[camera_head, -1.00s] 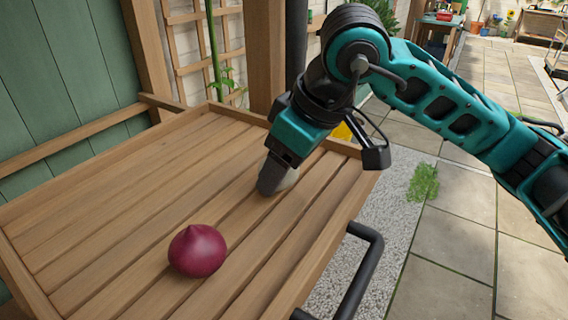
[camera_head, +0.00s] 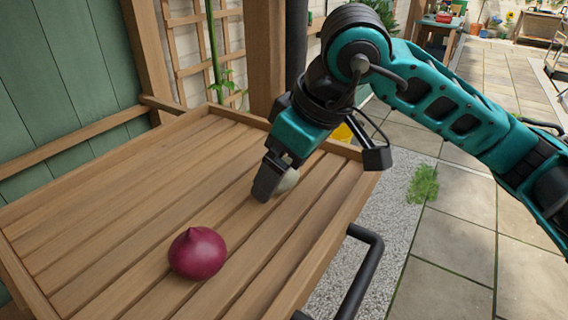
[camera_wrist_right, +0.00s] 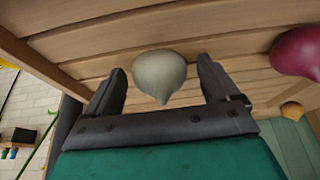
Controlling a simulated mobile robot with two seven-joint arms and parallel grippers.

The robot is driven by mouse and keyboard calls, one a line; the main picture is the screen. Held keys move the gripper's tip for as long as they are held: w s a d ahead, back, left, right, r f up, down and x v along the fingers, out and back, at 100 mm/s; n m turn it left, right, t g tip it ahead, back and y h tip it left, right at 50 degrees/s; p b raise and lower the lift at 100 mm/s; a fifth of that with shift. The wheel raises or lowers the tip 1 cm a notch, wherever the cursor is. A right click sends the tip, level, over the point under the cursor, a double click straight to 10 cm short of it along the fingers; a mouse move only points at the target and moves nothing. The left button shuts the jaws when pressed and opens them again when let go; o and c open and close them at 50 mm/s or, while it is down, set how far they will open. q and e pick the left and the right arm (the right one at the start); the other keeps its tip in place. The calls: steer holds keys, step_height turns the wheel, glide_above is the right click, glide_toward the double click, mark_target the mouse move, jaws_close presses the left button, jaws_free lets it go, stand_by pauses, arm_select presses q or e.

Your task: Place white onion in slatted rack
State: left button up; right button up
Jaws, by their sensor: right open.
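The white onion (camera_head: 288,181) rests on the slatted rack (camera_head: 130,205), mostly hidden behind my right gripper in the head view. In the right wrist view the pale onion (camera_wrist_right: 159,74) lies just ahead of and between the two fingers. My right gripper (camera_head: 266,190) is open at slat height; its fingers also show in the right wrist view (camera_wrist_right: 165,92), with gaps on both sides of the onion. My left gripper is not in view.
A red onion (camera_head: 198,253) sits on the near part of the rack and also shows at the right of the wrist view (camera_wrist_right: 298,52). The rack has a raised wooden rim. A black handle (camera_head: 367,265) sticks out at its right side. The left slats are clear.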

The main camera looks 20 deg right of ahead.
steer(key=v, duration=1.1)
steer(key=shift+d+r+p, duration=0.15)
steer(key=shift+r+p, duration=0.15)
steer(key=shift+r, duration=0.1)
steer(key=shift+s, duration=0.1)
